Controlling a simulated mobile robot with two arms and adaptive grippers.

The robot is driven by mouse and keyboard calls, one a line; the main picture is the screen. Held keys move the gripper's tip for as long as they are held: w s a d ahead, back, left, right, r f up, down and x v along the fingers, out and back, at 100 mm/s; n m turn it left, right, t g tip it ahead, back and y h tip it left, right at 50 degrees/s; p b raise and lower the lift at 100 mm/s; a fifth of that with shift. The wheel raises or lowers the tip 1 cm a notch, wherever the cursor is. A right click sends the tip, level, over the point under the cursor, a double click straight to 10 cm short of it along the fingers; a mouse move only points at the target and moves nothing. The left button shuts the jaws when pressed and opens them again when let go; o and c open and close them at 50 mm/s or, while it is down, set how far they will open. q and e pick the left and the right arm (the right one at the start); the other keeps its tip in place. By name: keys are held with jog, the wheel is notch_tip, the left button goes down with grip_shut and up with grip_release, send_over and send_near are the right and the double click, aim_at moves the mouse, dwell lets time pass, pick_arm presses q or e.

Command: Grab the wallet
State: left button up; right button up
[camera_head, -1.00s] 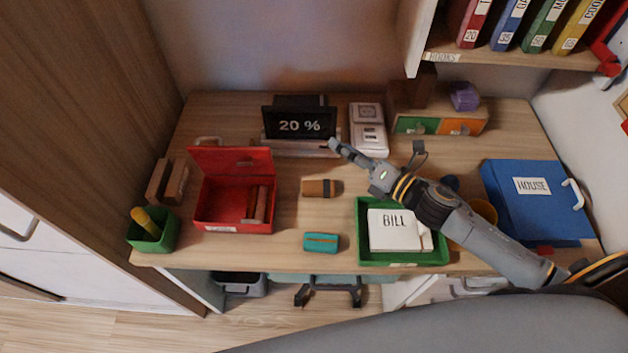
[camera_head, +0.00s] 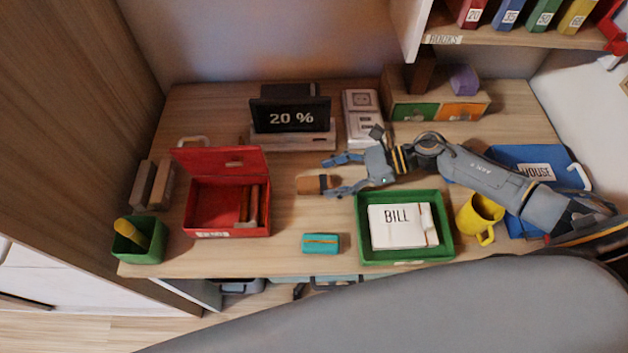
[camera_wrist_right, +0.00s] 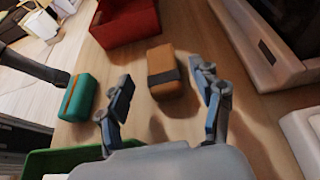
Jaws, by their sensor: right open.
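The brown wallet (camera_head: 311,184) with a dark band lies on the desk, left of the middle. It also shows in the right wrist view (camera_wrist_right: 166,72), just ahead of the fingers. My right gripper (camera_head: 329,177) is open, its fingers pointing left toward the wallet. The fingertips are at the wallet's right end, and nothing is held. I cannot tell whether a finger touches it. My left gripper is not in view.
A teal case (camera_head: 320,243) with an orange stripe lies near the front edge. A red box (camera_head: 228,220) stands left, a green tray (camera_head: 405,258) with a bill right. A yellow mug (camera_head: 478,219) stands beside the tray. A display (camera_head: 290,117) is behind.

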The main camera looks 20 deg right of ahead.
aim_at(312, 182)
jog(key=p+x, duration=0.2)
jog(key=x, duration=0.3)
jog(key=shift+w+a, duration=0.15)
jog(key=shift+a, duration=0.15)
jog(key=shift+a+f, duration=0.15)
jog(key=shift+f, duration=0.1)
jog(key=c, duration=1.3)
